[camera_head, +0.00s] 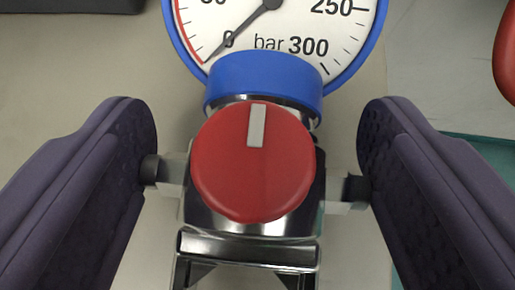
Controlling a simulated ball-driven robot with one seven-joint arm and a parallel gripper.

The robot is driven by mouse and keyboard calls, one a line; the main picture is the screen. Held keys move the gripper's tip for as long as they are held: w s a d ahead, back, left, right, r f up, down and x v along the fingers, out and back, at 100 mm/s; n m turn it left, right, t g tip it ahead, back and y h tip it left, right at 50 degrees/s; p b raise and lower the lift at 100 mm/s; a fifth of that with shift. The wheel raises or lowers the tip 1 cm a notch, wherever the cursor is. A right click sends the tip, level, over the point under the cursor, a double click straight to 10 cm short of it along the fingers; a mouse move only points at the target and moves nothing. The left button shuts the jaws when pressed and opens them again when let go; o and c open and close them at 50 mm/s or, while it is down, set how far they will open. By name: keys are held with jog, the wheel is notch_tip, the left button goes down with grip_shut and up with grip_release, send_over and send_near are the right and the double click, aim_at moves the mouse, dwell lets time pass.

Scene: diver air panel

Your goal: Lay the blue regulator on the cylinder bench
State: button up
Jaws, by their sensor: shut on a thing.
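The blue regulator (262,80) is in the middle of the view, with a blue-rimmed white dial marked "bar" at the top. Its red round knob (230,170) faces me and has a light pointer mark. The metal body and a bracket-like metal part show below the knob. My gripper (257,172) has one dark purple finger on each side of the regulator. The fingers meet the black ends of its two side stubs, so the gripper is shut on it. The top of the dial is cut off by the frame.
A beige surface (75,75) lies behind the regulator, mostly bare on the left. A dark object (75,4) shows at the top left edge. A red rounded thing (506,55) is cut off at the right edge. A teal area (492,150) shows at the right.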

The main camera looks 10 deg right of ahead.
jog(key=shift+f+b, duration=0.45)
jog(key=shift+f, duration=0.05)
dwell(0.5)
jog(key=o, duration=1.5)
jog(key=shift+r, duration=0.1)
jog(key=p+v, duration=0.3)
jog(key=v, duration=0.4)
jog(key=shift+s+r, duration=0.15)
jog(key=shift+s, duration=0.2)
